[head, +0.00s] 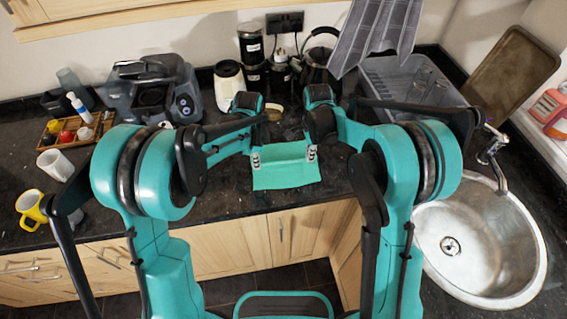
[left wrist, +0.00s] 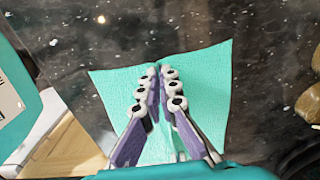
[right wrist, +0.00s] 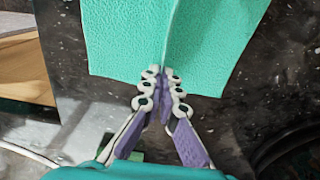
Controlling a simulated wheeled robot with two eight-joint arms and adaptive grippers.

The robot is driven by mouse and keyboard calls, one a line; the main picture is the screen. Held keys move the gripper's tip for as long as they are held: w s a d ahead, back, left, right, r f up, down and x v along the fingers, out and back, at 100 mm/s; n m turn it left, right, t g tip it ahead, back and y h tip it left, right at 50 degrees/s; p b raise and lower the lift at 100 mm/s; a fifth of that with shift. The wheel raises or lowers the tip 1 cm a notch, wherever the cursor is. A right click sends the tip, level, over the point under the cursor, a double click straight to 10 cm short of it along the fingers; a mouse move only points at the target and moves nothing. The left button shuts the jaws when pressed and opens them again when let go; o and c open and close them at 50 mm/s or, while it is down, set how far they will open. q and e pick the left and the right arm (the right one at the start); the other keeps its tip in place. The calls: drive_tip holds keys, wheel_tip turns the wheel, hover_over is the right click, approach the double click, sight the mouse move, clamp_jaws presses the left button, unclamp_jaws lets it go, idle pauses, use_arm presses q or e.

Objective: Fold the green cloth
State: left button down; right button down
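The green cloth (head: 287,168) lies at the front edge of the dark countertop in the head view, its near part hanging toward the edge. My left gripper (head: 256,160) is at its left side and my right gripper (head: 311,153) at its right side. In the left wrist view the left fingers (left wrist: 157,85) are closed together over the cloth (left wrist: 205,85), with a ridge of fabric between them. In the right wrist view the right fingers (right wrist: 163,85) are closed on a raised fold at the edge of the cloth (right wrist: 120,40).
A steel sink (head: 480,245) is at the right. A white jar (head: 229,84), black canisters (head: 252,50) and a kettle (head: 318,62) stand behind. A grey drying rack (head: 405,80) is at the back right. Mugs (head: 32,208) and a wooden tray (head: 75,130) are at the left.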

drive_tip(key=shift+r, duration=0.1)
